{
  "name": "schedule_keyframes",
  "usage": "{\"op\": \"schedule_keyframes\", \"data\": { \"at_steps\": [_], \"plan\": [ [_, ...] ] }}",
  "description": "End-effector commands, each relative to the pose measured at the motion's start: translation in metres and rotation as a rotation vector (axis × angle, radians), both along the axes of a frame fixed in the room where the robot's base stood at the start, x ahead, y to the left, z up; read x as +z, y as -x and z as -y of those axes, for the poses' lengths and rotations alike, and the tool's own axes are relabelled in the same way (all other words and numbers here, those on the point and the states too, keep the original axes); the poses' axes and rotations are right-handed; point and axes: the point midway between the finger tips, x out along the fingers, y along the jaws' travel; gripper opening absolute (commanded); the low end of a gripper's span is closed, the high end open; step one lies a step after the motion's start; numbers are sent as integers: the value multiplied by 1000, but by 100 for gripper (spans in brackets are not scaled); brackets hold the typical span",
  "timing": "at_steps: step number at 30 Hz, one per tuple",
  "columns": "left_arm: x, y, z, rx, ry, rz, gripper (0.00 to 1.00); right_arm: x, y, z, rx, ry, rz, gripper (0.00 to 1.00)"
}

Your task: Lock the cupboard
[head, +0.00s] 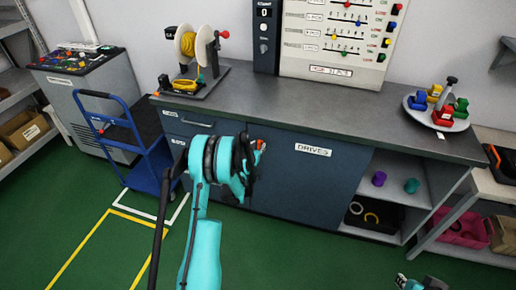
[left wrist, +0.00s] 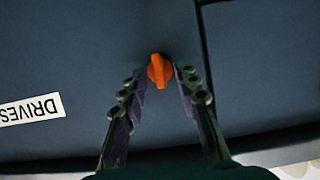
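The cupboard is the dark blue unit under the worktop, with a door labelled DRIVES (head: 312,178) that looks closed. A small orange knob (left wrist: 160,71) is on the cupboard front; its tip also shows in the head view (head: 261,145), partly hidden by my gripper. My left gripper (head: 252,150) is at the knob, with its fingertips on either side of it in the left wrist view (left wrist: 160,78). Small gaps seem to remain between fingers and knob. Part of my right arm's end (head: 421,284) shows at the bottom edge; its fingers are not clear.
The worktop (head: 300,108) carries a spool stand (head: 194,58) and a round tray (head: 411,108) of coloured blocks. An open shelf (head: 392,202) with small cups is right of the door. A blue cart (head: 140,174) stands to the left. Green floor in front is clear.

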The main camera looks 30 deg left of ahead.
Motion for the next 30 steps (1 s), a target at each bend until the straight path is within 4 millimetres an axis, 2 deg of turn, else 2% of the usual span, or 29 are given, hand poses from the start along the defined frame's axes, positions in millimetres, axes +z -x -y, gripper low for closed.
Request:
{"op": "schedule_keyframes", "data": {
  "at_steps": [10,11,14,15,30],
  "plan": [
    [-2,-7,-2,0,0,0,31,-2,0,0,0,0,0,19],
    [-2,-7,-2,0,0,0,28,-2,0,0,0,0,0,19],
    [-2,-7,-1,0,0,0,2,-2,0,0,0,0,0,19],
    [-2,-7,-2,0,0,0,0,-2,0,0,0,0,0,19],
    [-2,-7,-3,0,44,11,0,-2,0,0,0,0,0,19]
  ]
}}
